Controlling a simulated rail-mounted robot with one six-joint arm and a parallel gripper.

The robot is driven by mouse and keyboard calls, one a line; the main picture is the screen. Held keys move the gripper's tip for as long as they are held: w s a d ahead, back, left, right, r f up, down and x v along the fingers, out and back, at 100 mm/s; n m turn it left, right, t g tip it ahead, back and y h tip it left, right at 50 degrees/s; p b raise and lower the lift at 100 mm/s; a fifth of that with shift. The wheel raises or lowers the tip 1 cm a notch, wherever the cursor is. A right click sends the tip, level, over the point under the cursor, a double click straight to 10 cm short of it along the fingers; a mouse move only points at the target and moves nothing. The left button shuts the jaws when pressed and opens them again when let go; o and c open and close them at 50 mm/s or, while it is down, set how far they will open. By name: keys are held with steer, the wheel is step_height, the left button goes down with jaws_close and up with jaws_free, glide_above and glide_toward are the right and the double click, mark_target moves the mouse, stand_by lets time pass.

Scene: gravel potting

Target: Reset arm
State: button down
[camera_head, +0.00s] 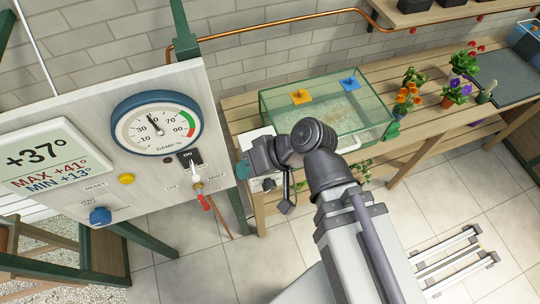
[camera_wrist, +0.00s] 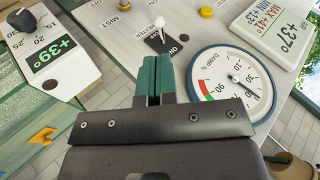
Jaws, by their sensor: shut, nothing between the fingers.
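My gripper (camera_head: 243,169) is beside the right edge of the white control panel (camera_head: 60,88) in the head view. In the wrist view its two green fingers (camera_wrist: 153,78) are pressed together and empty. My arm reaches in from the lower right, in front of the bench.
The panel carries a damp gauge (camera_head: 157,124), a yellow button (camera_head: 127,179) and a blue knob (camera_head: 100,215). A glass tank (camera_head: 330,105) and potted flowers (camera_head: 457,90) stand on the wooden bench (camera_head: 425,135). A small +39° display (camera_wrist: 55,55) is left in the wrist view.

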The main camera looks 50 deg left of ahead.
steer(key=shift+s, duration=0.2)
steer(key=w+d+f+m+t+h+b, duration=0.2)
steer(key=w+d+f+m+t+b, duration=0.3)
steer(key=w+d, duration=0.6)
steer(key=w+d+f+m+t+h+b, duration=0.1)
steer(key=w+d+f+m+h+b, duration=0.15)
steer(key=w+d+f, duration=0.8)
steer(key=w+d+f+m+b, duration=0.1)
steer(key=w+d, duration=0.3)
steer(key=d, duration=0.4)
steer(key=w+d+f+m+t+h+b, duration=0.1)
steer(key=w+d+m+b, duration=0.2)
steer(key=d, duration=0.4)
steer(key=w+d+f+m+b, duration=0.1)
steer(key=w+d+m, duration=0.3)
steer(key=w+d, duration=0.2)
steer(key=d, duration=0.2)
steer(key=shift+w+d+f+b, duration=0.15)
steer(key=shift+d+b, duration=0.15)
steer(key=shift+b, duration=0.1)
